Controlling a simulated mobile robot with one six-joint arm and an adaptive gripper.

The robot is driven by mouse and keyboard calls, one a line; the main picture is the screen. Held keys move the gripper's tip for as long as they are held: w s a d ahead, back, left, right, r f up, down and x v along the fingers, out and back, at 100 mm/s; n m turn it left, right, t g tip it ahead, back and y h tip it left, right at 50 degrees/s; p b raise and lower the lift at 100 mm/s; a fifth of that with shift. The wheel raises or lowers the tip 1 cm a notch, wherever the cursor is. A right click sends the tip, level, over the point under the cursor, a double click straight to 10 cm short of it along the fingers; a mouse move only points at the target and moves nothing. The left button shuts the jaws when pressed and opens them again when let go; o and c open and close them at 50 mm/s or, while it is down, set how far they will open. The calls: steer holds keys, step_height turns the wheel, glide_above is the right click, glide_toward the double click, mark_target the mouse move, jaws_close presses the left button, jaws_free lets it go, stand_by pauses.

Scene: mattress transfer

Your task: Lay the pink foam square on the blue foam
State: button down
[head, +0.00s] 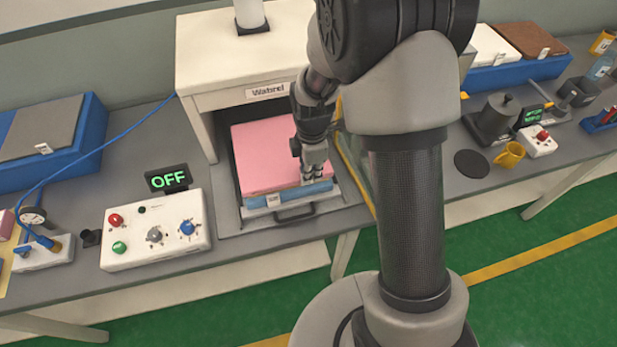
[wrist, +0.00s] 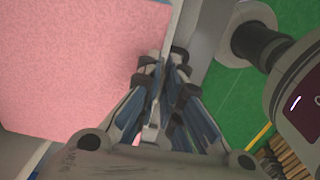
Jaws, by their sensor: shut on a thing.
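The pink foam square (head: 262,155) lies flat over the blue foam (head: 290,198), whose front edge shows as a blue band beneath it. Both are on the tray (head: 272,224) under the white press-like frame. My gripper (head: 312,178) is at the pink foam's front right corner, shut on its edge. In the wrist view the pink foam (wrist: 75,60) fills the upper left, and my gripper (wrist: 163,68) has its fingertips close together at its edge. The exact grip is partly hidden by the fingers. I cannot tell whether the foams touch all over.
The white frame (head: 240,62) stands over the tray's back. A control box (head: 155,235) and a display reading OFF (head: 168,178) are on the left. A clear panel with a yellow edge (head: 355,170) is close on the right.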

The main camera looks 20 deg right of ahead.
steer(key=shift+f+b, duration=0.4)
steer(key=shift+f, duration=1.5)
steer(key=shift+f, duration=0.2)
steer(key=c, duration=1.8)
jaws_free()
steer(key=shift+r, duration=0.15)
step_height(320, 180, up, 12)
steer(key=p, duration=0.2)
steer(key=shift+p, duration=0.35)
steer(key=s+r+m+t, duration=0.1)
steer(key=s+r+m, duration=0.5)
steer(key=s, duration=0.1)
steer(key=s+r+m+t, duration=0.2)
steer(key=s+r+m, duration=0.4)
steer(key=s, duration=0.1)
steer(key=s+r+m+t, duration=0.1)
steer(key=s+r+m, duration=0.5)
steer(key=s, duration=0.1)
steer(key=shift+s+r, duration=0.1)
steer(key=shift+s, duration=0.1)
